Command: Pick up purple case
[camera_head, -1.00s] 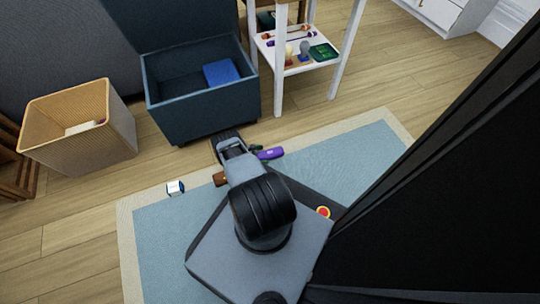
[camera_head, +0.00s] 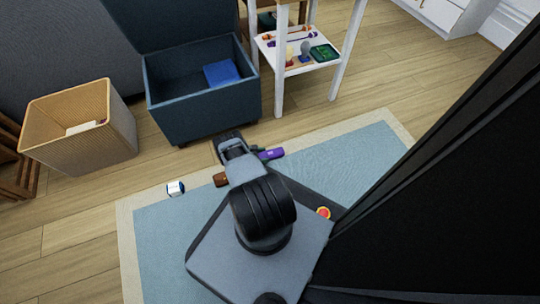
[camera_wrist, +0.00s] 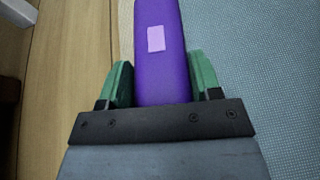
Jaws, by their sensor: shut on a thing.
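The purple case (camera_wrist: 160,70) is a long purple block with a pale lilac label, seen in the wrist view between the two green fingers of my gripper (camera_wrist: 162,82). The fingers are shut on its sides. In the head view the purple case (camera_head: 271,154) sticks out to the right of my wrist, over the rug near its far border. My arm hides the rest of it and most of the fingers there. I cannot tell whether the case touches the rug.
A brown object (camera_head: 220,180) and a small white-and-blue item (camera_head: 176,188) lie left of my arm. An open dark blue storage box (camera_head: 205,110) stands just beyond, a wicker basket (camera_head: 85,150) at left, a white shelf table (camera_head: 279,75) behind. The blue rug (camera_head: 345,155) is clear at right.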

